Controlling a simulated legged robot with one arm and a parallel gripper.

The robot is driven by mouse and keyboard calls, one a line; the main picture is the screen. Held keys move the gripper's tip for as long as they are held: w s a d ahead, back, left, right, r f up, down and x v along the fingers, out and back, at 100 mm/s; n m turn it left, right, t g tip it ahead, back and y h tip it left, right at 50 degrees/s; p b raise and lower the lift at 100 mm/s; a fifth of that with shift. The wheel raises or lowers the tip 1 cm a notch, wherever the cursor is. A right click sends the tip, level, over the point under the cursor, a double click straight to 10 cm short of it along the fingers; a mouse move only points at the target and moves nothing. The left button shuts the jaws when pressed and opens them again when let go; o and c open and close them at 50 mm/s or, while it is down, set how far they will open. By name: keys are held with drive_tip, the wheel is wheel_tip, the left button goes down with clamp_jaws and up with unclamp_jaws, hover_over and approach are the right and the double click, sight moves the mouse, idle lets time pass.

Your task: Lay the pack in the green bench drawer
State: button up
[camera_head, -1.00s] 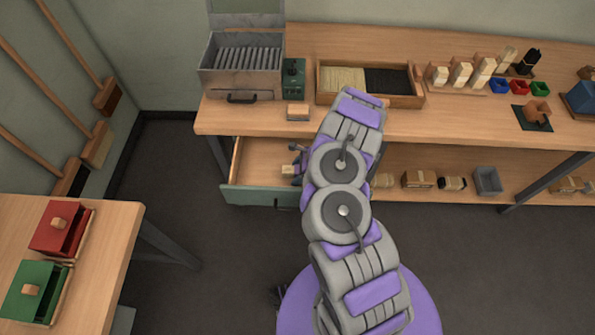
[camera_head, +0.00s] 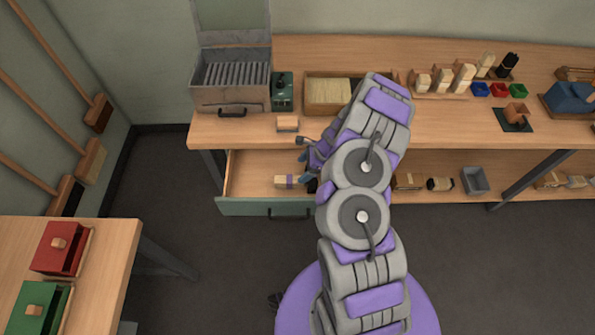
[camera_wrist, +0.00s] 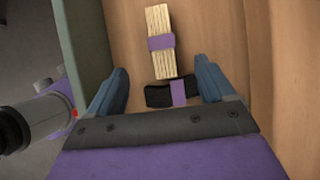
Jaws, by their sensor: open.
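The green-fronted bench drawer (camera_head: 235,207) stands open below the bench. A pale bristle pack with a purple band (camera_head: 284,181) lies on its wooden floor; it also shows in the wrist view (camera_wrist: 159,25). A black pack with a purple band (camera_wrist: 158,96) lies crosswise just nearer than the pale one, close to it; I cannot tell if they touch. In the head view the black pack (camera_head: 312,186) is mostly hidden by my arm. My gripper (camera_wrist: 160,70) is open over the drawer, its blue fingers to either side of the black pack, apart from it.
The drawer's green front wall (camera_wrist: 95,30) is close beside my left finger in the wrist view. On the bench above stand a grey metal box (camera_head: 232,85), a wooden tray (camera_head: 328,107) and a small block (camera_head: 288,123). A table with red and green boxes (camera_head: 62,247) is at left.

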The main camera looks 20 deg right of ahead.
drive_tip(key=shift+d+r, duration=0.1)
drive_tip(key=shift+r, duration=0.6)
drive_tip(key=s+a+r+n+g, duration=0.1)
drive_tip(key=s+a+r+n, duration=0.3)
drive_tip(key=r, duration=0.5)
drive_tip(key=s+a+r+n+g, duration=0.1)
drive_tip(key=a+r+n, duration=0.3)
drive_tip(key=a+r, duration=0.3)
drive_tip(key=s+a+r+n, duration=0.3)
drive_tip(key=r+n, duration=0.1)
drive_tip(key=r, duration=0.6)
drive_tip(key=s+r+n+g+h, duration=0.15)
drive_tip(key=s+r+n, duration=0.35)
drive_tip(key=s+r, duration=0.5)
drive_tip(key=s+d+r+n+h, duration=0.1)
drive_tip(key=s+d+n+h, duration=0.1)
drive_tip(key=s, duration=0.7)
drive_tip(key=s+d+r+n+h, duration=0.1)
drive_tip(key=s+d, duration=0.3)
drive_tip(key=s, duration=0.6)
drive_tip(key=shift+d+r+n+h, duration=0.15)
drive_tip(key=shift+d+n+h, duration=0.05)
drive_tip(key=shift+n+h, duration=0.55)
